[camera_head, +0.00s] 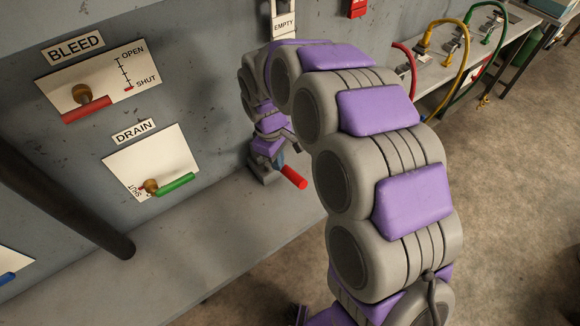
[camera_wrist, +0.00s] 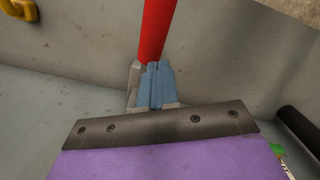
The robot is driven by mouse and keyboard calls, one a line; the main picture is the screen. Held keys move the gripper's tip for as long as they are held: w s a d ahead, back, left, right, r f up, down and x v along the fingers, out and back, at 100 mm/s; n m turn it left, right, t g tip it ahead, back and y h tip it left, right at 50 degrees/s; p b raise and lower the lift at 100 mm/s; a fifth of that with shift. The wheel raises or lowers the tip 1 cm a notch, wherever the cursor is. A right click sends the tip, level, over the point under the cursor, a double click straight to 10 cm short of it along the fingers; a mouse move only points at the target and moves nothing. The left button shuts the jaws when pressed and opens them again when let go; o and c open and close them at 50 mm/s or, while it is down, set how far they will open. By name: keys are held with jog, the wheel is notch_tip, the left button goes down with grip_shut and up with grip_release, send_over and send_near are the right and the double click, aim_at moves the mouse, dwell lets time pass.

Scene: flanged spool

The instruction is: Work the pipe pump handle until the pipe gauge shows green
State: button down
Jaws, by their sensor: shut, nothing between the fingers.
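The red pump handle (camera_head: 293,177) sticks out toward the lower right from a small grey base (camera_head: 263,172) on the ledge by the wall. In the wrist view the red handle (camera_wrist: 155,30) runs up from just beyond my fingertips. My gripper (camera_head: 279,162) is down at the pump, and its blue-grey fingers (camera_wrist: 156,85) are shut and empty, close to the handle's lower end. I cannot tell whether they touch it. An EMPTY label (camera_head: 284,25) is on the wall above; no gauge face or green reading is visible, and my arm hides part of the wall there.
A BLEED panel (camera_head: 110,82) with a red lever and a DRAIN panel (camera_head: 150,165) with a green lever are on the wall at left. A dark pipe (camera_head: 70,205) slants in front of the wall. Coloured hoses (camera_head: 455,60) sit on a bench at right. The ledge (camera_head: 215,235) is mostly clear.

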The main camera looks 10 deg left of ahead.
notch_tip(320, 180, up, 6)
jog(key=p, duration=0.1)
jog(key=shift+a+r, duration=0.25)
jog(key=shift+a, duration=0.15)
jog(key=shift+w, duration=0.15)
dwell(0.4)
jog(key=s+d+r+m, duration=0.3)
jog(key=s+d, duration=0.2)
jog(key=d, duration=0.5)
jog(key=s+d+r+m, duration=0.4)
jog(key=s+d, duration=0.1)
jog(key=d, duration=0.4)
jog(key=s+d+f+m, duration=0.1)
jog(key=s+d+m, duration=0.3)
jog(key=s, duration=0.5)
jog(key=s+d+f+m+g+y, duration=0.1)
jog(key=s+d+m, duration=0.2)
jog(key=s+d, duration=0.4)
jog(key=shift+s+m, duration=0.4)
jog(key=shift+s, duration=0.45)
